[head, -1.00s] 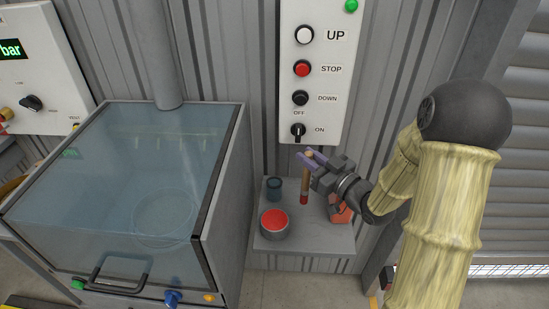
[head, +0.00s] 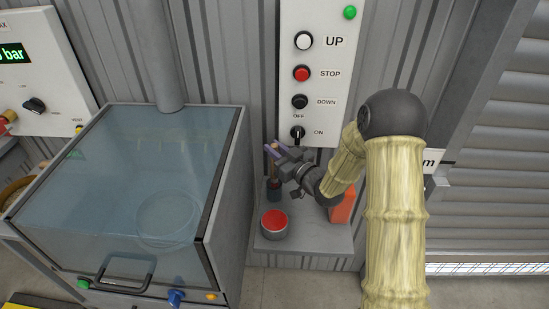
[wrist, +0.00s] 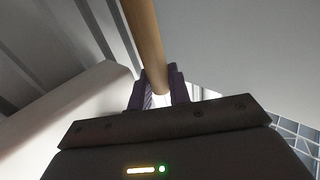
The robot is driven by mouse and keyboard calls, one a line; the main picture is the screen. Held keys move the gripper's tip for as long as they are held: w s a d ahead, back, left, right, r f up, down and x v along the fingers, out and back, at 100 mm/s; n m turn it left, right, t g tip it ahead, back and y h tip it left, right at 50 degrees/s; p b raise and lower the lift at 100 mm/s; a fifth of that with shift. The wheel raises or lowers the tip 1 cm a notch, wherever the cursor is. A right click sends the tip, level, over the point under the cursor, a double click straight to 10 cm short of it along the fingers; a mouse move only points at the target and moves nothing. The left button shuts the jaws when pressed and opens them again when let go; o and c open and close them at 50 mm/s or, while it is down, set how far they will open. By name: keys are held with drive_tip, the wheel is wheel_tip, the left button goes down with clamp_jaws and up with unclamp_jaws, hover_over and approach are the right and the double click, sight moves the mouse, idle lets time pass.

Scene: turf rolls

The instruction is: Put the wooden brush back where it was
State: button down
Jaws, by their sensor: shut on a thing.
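My gripper (head: 278,152) is shut on the wooden brush (head: 275,168), with its purple fingers around the handle. In the wrist view the pale round wooden handle (wrist: 146,40) runs up from between the fingers (wrist: 158,92). The brush hangs roughly upright in the head view, its reddish lower end at the mouth of a small dark cup (head: 274,195). I cannot tell whether that end is inside the cup or just above or behind its rim. The cup stands on a small grey shelf (head: 315,238).
A grey tin of red paint (head: 274,224) stands in front of the cup. An orange object (head: 343,207) is on the shelf's right, partly behind my arm. A glass-lidded cabinet (head: 130,185) is close on the left. A button panel (head: 318,70) hangs above the shelf.

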drive_tip(key=shift+w+a+f+p, duration=0.15)
drive_tip(key=shift+f+p, duration=0.25)
drive_tip(key=shift+f, duration=1.55)
drive_tip(key=shift+f, duration=0.15)
drive_tip(key=c, duration=1.3)
unclamp_jaws()
drive_tip(key=shift+r, duration=0.2)
